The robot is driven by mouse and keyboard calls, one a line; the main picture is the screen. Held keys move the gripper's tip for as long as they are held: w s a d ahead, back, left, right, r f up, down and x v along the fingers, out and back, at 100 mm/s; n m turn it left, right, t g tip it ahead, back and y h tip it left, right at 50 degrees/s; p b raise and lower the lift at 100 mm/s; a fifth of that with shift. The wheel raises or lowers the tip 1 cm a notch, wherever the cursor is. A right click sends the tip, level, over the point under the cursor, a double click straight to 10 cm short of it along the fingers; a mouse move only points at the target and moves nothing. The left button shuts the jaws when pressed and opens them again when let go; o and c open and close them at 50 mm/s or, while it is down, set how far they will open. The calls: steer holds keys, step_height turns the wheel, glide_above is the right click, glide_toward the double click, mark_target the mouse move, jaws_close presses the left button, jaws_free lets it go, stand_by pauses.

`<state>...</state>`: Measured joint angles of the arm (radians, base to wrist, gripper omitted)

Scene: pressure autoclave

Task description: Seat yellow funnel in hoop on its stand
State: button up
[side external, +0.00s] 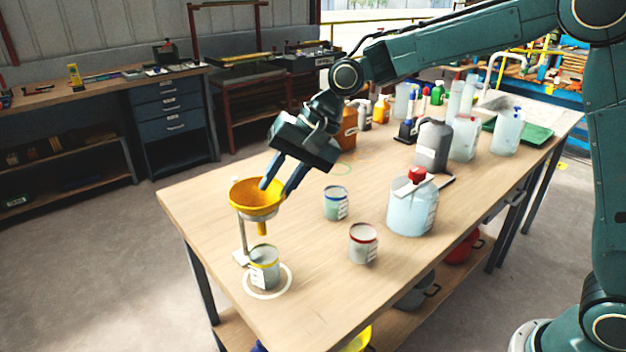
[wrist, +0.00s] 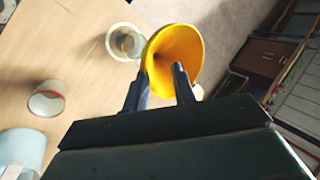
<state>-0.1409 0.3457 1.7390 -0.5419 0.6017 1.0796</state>
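The yellow funnel (side external: 258,191) sits upright in the grey hoop (side external: 259,215) of its stand (side external: 242,238), with its spout hanging below. My gripper (side external: 277,188) is at the funnel's right rim, its fingers spread, one inside the funnel's mouth and one outside. In the wrist view the fingers of my gripper (wrist: 160,72) also stand apart on either side of the wall of the funnel (wrist: 178,45). Whether either finger touches the wall is unclear. The hoop is hidden in the wrist view.
A yellow-rimmed can (side external: 265,270) stands in a white ring just in front of the stand. Several bottles crowd the table's back.

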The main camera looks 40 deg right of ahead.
steer(key=v, duration=1.3)
steer(key=shift+r, duration=0.35)
steer(key=shift+s+d, duration=0.1)
stand_by(0.4)
steer(key=s+d+f+n+h, duration=0.2)
steer(key=s+d, duration=0.2)
steer(key=s, duration=0.4)
steer(key=s+d+f+n+t+h, duration=0.1)
steer(key=s+d+f+n+h, duration=0.1)
steer(key=s, duration=0.7)
steer(key=s+d+f+n+t+h, duration=0.1)
steer(key=s+d+f+n, duration=0.1)
steer(key=s+d, duration=0.4)
steer(key=s+f, duration=0.1)
steer(key=s, duration=0.2)
steer(key=shift+f+h, duration=0.2)
steer(key=shift+h, duration=0.2)
